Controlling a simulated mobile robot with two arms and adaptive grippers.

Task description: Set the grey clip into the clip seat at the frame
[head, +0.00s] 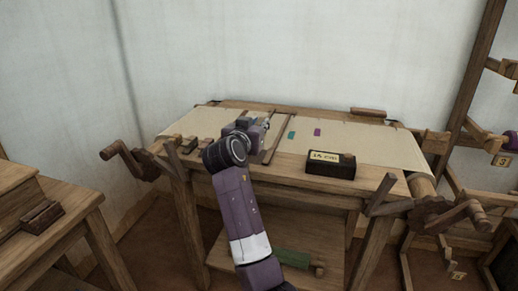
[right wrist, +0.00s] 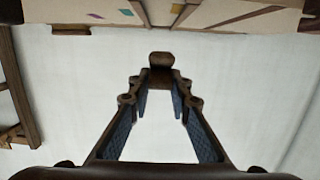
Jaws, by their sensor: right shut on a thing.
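My right gripper (head: 266,122) is over the loom's cloth, left of the middle. In the right wrist view its two blue-padded fingers (right wrist: 162,82) close in toward a small dark brown piece (right wrist: 161,60) at the tips. That piece looks brownish, and I cannot tell for sure that it is the grey clip. In the head view the gripper is small and partly behind my own wrist, so the held piece does not show clearly. I cannot make out the clip seat on the wooden loom frame (head: 290,176). My left gripper is not in view.
A dark box with a yellow label (head: 330,165) stands at the loom's front. A teal patch (head: 291,134) and a purple patch (head: 317,132) lie on the cloth (head: 365,140). Small wooden blocks (head: 189,144) sit at left. Crank handles (head: 130,158) stick out at both ends.

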